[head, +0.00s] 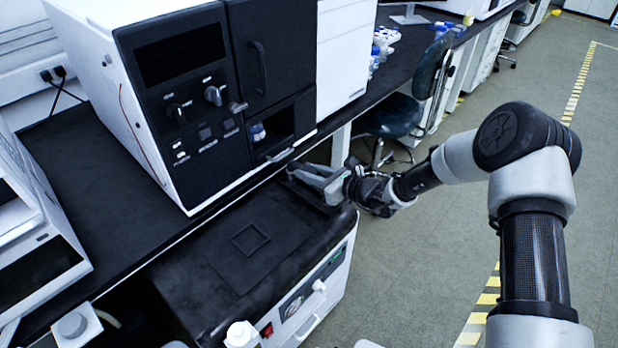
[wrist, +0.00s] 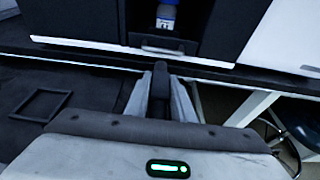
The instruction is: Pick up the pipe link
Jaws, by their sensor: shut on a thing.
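My gripper (head: 302,174) is low over the right end of the black-topped white unit, just in front of the bench edge. In the wrist view its two grey fingers (wrist: 160,98) are shut on a narrow, dark, upright piece, which I take to be the pipe link (wrist: 160,80). The lower part of that piece is hidden behind the gripper body. In the head view the pipe link cannot be made out clearly against the dark surface and fingers.
The white unit's black top (head: 215,290) carries a raised square frame (head: 251,239). A large black-and-white instrument (head: 185,95) stands on the bench behind, with a blue-capped bottle (wrist: 166,14) in its recess. A chair (head: 392,117) stands beyond; the floor at right is clear.

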